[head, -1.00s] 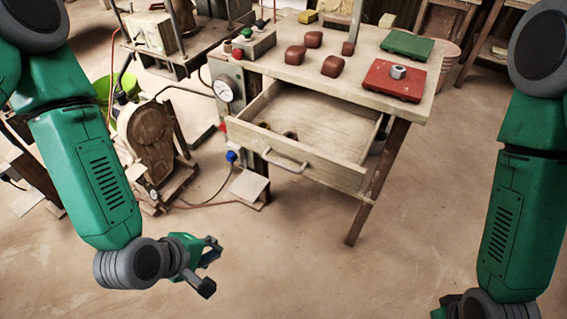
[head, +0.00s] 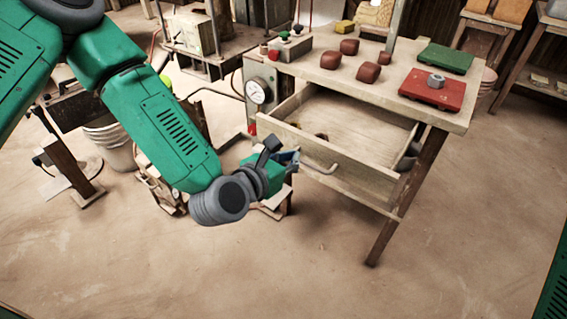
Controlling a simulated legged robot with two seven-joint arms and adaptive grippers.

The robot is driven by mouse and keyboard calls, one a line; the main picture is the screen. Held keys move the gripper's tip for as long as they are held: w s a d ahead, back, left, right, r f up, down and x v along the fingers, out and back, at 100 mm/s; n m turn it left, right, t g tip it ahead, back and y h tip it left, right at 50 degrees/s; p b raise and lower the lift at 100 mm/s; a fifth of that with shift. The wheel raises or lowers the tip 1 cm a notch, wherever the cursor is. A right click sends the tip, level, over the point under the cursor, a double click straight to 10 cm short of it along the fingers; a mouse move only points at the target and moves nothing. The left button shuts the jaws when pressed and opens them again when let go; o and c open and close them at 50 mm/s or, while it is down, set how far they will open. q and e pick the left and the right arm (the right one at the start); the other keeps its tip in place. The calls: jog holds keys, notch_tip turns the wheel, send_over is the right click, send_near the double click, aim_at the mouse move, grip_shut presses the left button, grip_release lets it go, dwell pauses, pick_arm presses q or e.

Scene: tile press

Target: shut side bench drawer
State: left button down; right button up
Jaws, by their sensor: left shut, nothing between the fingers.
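The side bench (head: 310,68) stands right of centre in the head view. Its wooden drawer (head: 345,171) is pulled out toward me, with the inside showing and a small dark ring-like item near its left end. The drawer's metal handle (head: 319,168) is on the front panel. My left gripper (head: 288,157) is shut and empty, just left of the handle and close to the drawer front's left part. I cannot tell whether it touches. My right gripper is out of view; only a bit of green arm shows at the lower right edge.
On the bench top lie several brown lumps (head: 368,72), a green plate (head: 445,58) and a red plate (head: 432,90). A gauge (head: 257,90) is at the bench's left side. A slanted bench leg (head: 402,205) stands at the right. The floor in front is clear.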

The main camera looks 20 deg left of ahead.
aim_at(307, 148)
pick_arm(q)
jog(key=shift+x, duration=2.2)
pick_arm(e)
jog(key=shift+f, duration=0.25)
pick_arm(q)
jog(key=shift+w, duration=0.15)
